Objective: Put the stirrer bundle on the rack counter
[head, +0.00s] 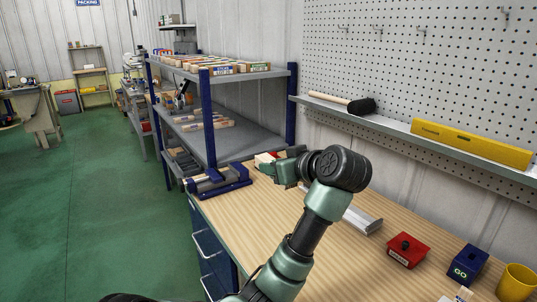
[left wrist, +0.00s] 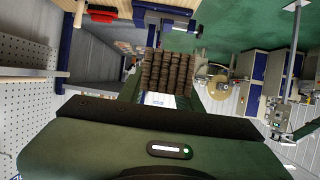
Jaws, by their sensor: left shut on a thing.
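My left gripper (head: 284,170) reaches over the far end of the wooden workbench (head: 245,210), close to the rack. In the left wrist view it is shut on the stirrer bundle (left wrist: 168,74), a block of brown stick ends with a white wrapper (left wrist: 158,99) near the jaws. I cannot make out the bundle for certain in the head view, where the gripper and wrist are in the way. My right gripper is not in view.
A blue vise (head: 222,181) stands at the bench's left edge. A red box (head: 408,250), a blue box (head: 467,262) and a yellow cup (head: 516,282) stand nearer. A wall ledge holds a mallet (head: 345,103) and a yellow level (head: 470,143). Green floor lies open at left.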

